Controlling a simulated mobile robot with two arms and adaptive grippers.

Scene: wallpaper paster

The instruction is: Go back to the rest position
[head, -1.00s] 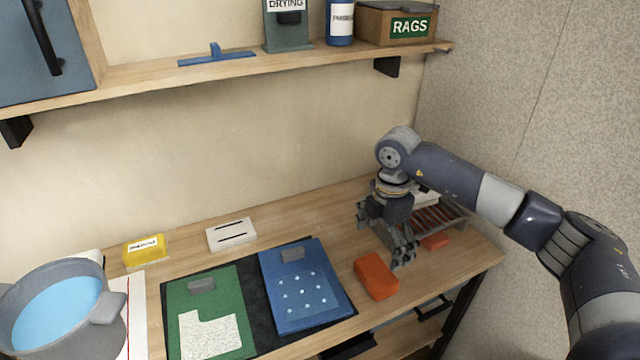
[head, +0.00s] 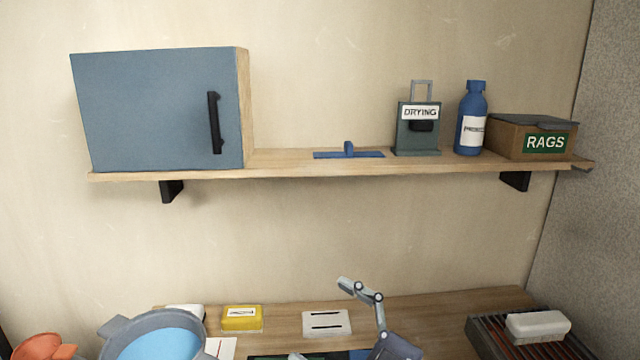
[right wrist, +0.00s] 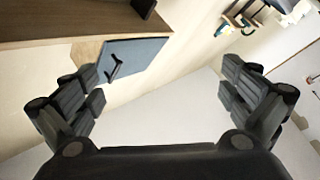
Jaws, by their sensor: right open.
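My right gripper (head: 320,320) shows at the bottom centre of the head view, in front of the workbench (head: 440,308). One jointed grey finger points up and left; the rest is cut off by the lower edge. In the right wrist view, its two dark fingers (right wrist: 162,85) are spread wide with nothing between them. Beyond them are bare wall, the wooden shelf (right wrist: 50,22) and the blue cabinet (right wrist: 133,62). My left gripper is not in view.
The shelf (head: 290,163) holds the cabinet (head: 150,110), a blue tool (head: 345,154), a drying holder (head: 418,135), a blue bottle (head: 472,125) and a rags box (head: 505,142). Below are a water pot (head: 110,335), yellow block (head: 240,318), slotted plate (head: 335,328) and rack (head: 490,335).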

